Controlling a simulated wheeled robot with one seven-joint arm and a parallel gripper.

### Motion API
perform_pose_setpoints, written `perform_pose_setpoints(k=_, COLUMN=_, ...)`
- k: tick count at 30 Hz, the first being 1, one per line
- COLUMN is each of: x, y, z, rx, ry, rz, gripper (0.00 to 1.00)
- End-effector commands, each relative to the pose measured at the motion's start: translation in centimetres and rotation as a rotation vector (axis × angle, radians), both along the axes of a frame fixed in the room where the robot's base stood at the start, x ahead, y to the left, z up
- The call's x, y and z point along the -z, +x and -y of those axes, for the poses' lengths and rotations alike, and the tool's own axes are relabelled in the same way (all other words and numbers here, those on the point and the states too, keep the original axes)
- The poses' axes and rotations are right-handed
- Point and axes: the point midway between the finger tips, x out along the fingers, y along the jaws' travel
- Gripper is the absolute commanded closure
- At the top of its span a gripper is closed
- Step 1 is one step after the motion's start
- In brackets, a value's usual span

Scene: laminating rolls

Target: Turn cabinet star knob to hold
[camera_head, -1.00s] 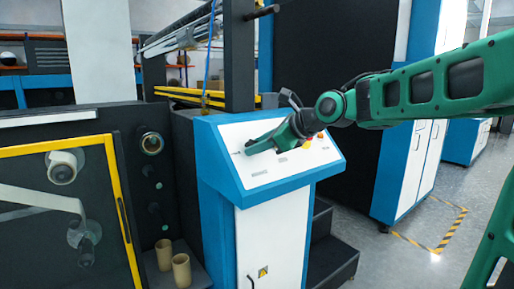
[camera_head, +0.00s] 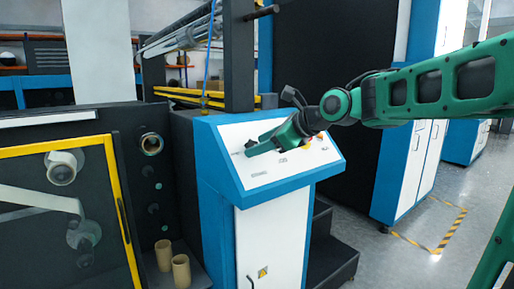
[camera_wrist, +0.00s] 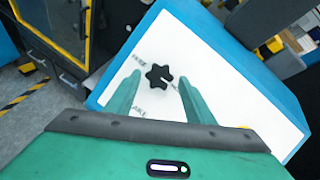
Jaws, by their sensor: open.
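The black star knob (camera_wrist: 158,77) sits on the white sloped top panel (camera_wrist: 200,62) of the blue and white cabinet (camera_head: 270,235). In the wrist view it lies between the two green fingers of my gripper (camera_wrist: 160,78), with gaps on both sides. A small light mark shows at its right side, towards a partly hidden label starting "HO". A label like "FREE" is at its upper left and one like "BRAKE" below left. In the head view my open gripper (camera_head: 254,144) is over the panel's left part and hides the knob.
Coloured buttons (camera_head: 312,143) are on the panel right of my gripper. A yellow-framed machine door (camera_head: 117,190) stands left of the cabinet, with two tan cores (camera_head: 181,270) beside it. Dark steps (camera_head: 330,255) are at the cabinet's right.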

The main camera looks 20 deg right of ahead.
Motion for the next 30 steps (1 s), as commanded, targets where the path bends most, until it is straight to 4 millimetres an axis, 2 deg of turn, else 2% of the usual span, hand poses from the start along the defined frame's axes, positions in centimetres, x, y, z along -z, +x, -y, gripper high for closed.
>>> perform_pose_setpoints(k=9, x=-2.9, y=-4.5, z=2.5, rx=0.003, ry=-0.001, rz=0.005, gripper=0.51)
perform_pose_setpoints(k=15, x=-4.1, y=-6.5, z=3.6, rx=0.003, ry=0.001, rz=0.003, gripper=0.51)
perform_pose_setpoints(k=21, x=-4.6, y=-7.3, z=4.0, rx=0.003, ry=0.001, rz=0.003, gripper=0.51)
perform_pose_setpoints(k=30, x=-4.6, y=-7.3, z=4.0, rx=0.003, ry=0.001, rz=0.002, gripper=0.51)
